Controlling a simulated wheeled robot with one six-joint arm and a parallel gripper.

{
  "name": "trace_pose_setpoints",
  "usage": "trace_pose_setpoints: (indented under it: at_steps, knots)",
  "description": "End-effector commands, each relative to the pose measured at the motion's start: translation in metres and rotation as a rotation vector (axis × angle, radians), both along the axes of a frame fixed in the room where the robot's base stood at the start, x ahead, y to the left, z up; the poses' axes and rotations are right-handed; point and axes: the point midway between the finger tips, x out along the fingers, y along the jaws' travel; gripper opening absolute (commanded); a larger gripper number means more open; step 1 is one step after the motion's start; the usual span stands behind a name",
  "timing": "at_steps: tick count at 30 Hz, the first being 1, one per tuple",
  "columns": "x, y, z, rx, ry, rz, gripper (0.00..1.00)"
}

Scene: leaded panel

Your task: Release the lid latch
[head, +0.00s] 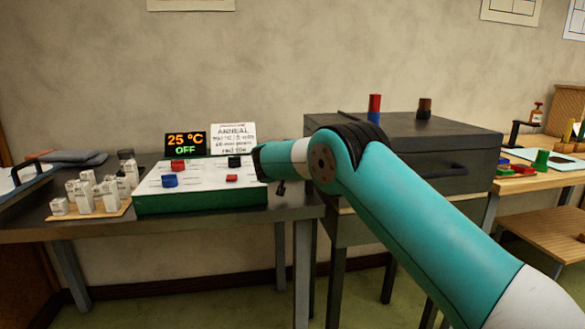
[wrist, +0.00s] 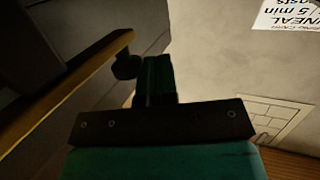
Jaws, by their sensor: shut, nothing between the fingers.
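The kiln (head: 425,133) is a dark box with a lid and a bar handle on its front, standing right of centre in the head view. My teal arm crosses in front of its left side. In the wrist view my gripper (wrist: 157,60) is shut and empty. A dark round knob (wrist: 127,66), perhaps the latch, shows just left of the fingertips; I cannot tell whether they touch. In the head view a small dark piece (head: 281,188) shows under the arm's end; I cannot tell what it is. The fingers are not clearly visible there.
A green control box (head: 200,202) with red, blue and black blocks sits on the left table. Behind it are a display (head: 186,143) reading 25 °C OFF and an ANNEAL card (head: 233,137). Red (head: 374,107) and brown (head: 424,108) pieces stand on the kiln lid.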

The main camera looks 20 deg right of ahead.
Motion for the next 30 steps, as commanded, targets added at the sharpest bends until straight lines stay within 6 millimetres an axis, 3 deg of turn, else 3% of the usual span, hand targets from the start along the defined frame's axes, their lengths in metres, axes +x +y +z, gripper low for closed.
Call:
trace_pose_setpoints:
  at_steps: [19, 23, 30]
  knots:
    - [-0.006, 0.005, 0.001, -0.001, 0.002, 0.002, 0.00]
    - [-0.021, 0.014, 0.004, -0.002, 0.002, 0.002, 0.00]
    - [-0.070, 0.044, 0.014, -0.001, 0.001, 0.005, 0.00]
